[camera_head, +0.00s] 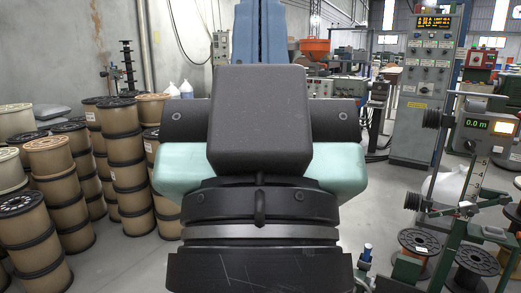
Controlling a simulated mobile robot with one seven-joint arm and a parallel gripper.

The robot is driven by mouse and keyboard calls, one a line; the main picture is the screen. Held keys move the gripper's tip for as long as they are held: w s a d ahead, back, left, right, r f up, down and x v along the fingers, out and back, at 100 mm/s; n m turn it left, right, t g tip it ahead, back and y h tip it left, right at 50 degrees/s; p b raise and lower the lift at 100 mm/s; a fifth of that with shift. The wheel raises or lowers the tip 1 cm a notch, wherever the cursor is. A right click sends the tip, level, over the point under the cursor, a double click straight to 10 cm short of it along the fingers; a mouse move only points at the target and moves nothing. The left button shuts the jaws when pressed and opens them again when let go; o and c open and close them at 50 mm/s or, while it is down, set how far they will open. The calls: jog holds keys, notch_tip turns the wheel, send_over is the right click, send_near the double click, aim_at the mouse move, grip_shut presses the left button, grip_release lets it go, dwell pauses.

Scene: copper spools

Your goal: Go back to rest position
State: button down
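My own arm fills the middle of the head view, with dark, grey and pale green links seen close up. My gripper is not visible, so I cannot see whether it is open or shut. Stacks of copper-coloured spools with black rims (125,148) stand on the floor at the left. Much of the view straight ahead is hidden behind my arm.
A grey control cabinet (419,95) stands at the back right. A green machine with a lit meter (490,126) is at the right edge. Dark reels (418,243) sit low at the right. Some grey floor (122,262) shows bare at the lower left.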

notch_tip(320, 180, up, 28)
jog(key=p, duration=2.5)
jog(key=shift+p, duration=0.3)
